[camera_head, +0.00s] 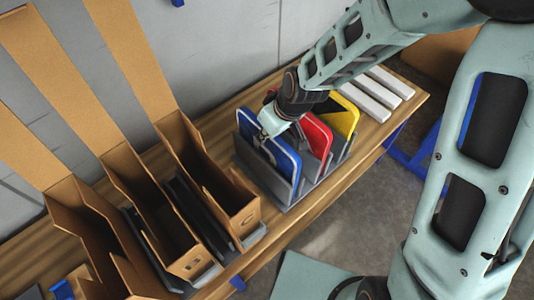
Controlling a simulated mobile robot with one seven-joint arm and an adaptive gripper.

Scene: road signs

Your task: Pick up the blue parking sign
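The blue sign (287,160) stands in the leftmost slot of a grey rack (285,199) on the wooden table, beside a red sign (320,140) and a yellow sign (347,120). My gripper (266,130) reaches down from the upper right and is at the top of the blue sign. It covers part of the sign's upper edge. The fingertips are small and partly hidden, so I cannot tell whether they are open, shut or touching the sign. Any marking on the sign's face is not readable.
Several tall open cardboard boxes (245,218) with raised flaps stand left of the rack. Dark flat panels (198,215) stand between them. White bars (372,104) lie on the table right of the rack. A grey wall (215,50) runs behind. The floor in front is open.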

